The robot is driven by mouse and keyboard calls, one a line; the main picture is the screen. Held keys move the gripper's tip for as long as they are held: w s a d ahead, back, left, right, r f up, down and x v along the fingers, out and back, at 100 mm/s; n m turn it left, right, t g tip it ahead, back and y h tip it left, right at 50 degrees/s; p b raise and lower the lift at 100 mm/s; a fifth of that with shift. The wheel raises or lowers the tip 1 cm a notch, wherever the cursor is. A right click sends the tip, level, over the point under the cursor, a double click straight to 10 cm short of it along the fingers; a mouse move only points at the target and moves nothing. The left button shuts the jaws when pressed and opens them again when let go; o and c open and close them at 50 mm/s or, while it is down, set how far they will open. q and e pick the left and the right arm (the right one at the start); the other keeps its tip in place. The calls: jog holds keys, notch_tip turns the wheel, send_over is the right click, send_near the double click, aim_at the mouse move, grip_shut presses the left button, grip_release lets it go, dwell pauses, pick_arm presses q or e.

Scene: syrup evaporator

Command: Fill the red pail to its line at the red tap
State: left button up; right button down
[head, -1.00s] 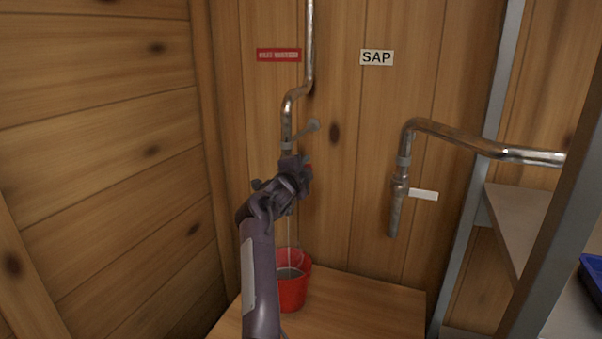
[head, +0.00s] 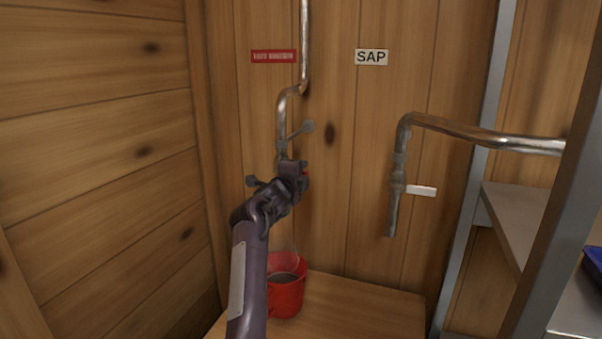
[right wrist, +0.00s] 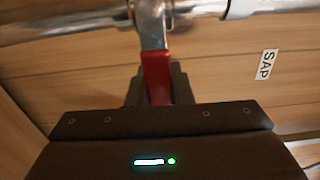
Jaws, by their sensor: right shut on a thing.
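The red pail (head: 287,300) stands upright on the wooden stand below the red tap, partly behind my right arm. Dark liquid shows inside it, but I cannot make out a fill line. My right gripper (head: 299,172) is at the tap on the left pipe. In the right wrist view its fingers are shut on the red tap handle (right wrist: 157,76). My left gripper is not in view.
A red label (head: 274,56) is on the wall by the left pipe. The SAP label (head: 371,57) is above a second tap with a white lever (head: 421,191). The wooden stand (head: 360,305) is clear right of the pail. A metal shelf (head: 520,215) stands at the right.

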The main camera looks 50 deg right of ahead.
jog(key=c, duration=1.3)
grip_release()
jog(key=shift+d, duration=0.15)
jog(key=v, duration=0.8)
